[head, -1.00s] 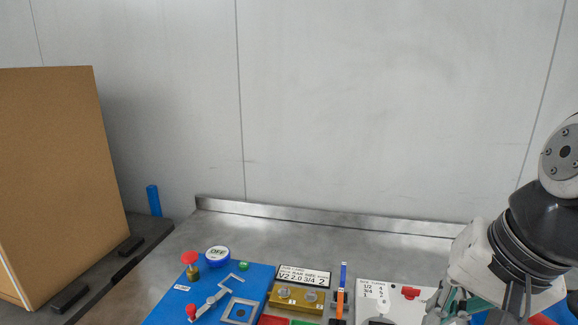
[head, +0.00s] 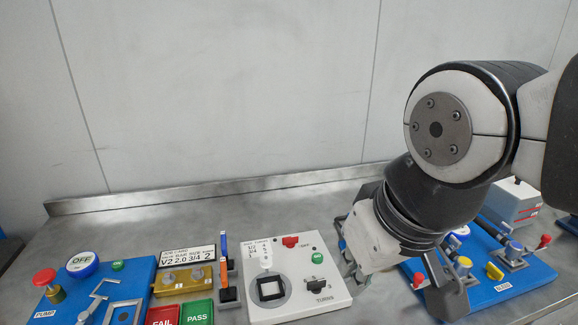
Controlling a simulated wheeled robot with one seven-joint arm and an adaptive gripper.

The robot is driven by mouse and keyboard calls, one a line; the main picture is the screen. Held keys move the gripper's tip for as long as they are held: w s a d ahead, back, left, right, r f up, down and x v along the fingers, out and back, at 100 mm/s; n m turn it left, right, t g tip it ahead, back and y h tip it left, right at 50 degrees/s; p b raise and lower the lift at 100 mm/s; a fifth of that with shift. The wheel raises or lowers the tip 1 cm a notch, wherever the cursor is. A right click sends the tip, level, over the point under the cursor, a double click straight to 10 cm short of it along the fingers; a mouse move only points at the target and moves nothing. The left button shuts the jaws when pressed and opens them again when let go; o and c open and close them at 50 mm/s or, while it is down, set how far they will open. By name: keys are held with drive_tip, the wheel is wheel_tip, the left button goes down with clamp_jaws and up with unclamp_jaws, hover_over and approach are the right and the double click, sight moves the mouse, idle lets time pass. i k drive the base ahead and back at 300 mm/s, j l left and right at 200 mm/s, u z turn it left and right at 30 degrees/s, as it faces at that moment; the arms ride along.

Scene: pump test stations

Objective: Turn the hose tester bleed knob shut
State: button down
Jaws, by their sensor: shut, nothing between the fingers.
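The blue hose tester panel (head: 535,278) lies at the right of the bench. A small label at its front edge is too small to read surely. It carries a yellow knob (head: 494,271), a blue-topped fitting (head: 454,241) and a red-tipped lever (head: 545,240). Which part is the bleed knob, and how far it is turned, I cannot tell. A red knob (head: 418,279) shows at the panel's left edge. My gripper (head: 443,296) is shut and empty, above the panel's left part, and covers some of it. I cannot tell whether it touches anything.
A white station panel (head: 338,296) with a square socket stands left of my gripper. Farther left are FAIL (head: 163,316) and PASS (head: 198,313) blocks and a blue pump panel (head: 75,313). A grey-white box (head: 512,205) stands behind the tester. Bare bench lies behind the panels.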

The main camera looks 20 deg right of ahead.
sight(493, 273)
drive_tip(key=l+z, duration=0.1)
drive_tip(key=z, duration=1.3)
drive_tip(key=i+l+u, duration=0.15)
drive_tip(key=k+z, duration=0.1)
drive_tip(key=j, duration=0.05)
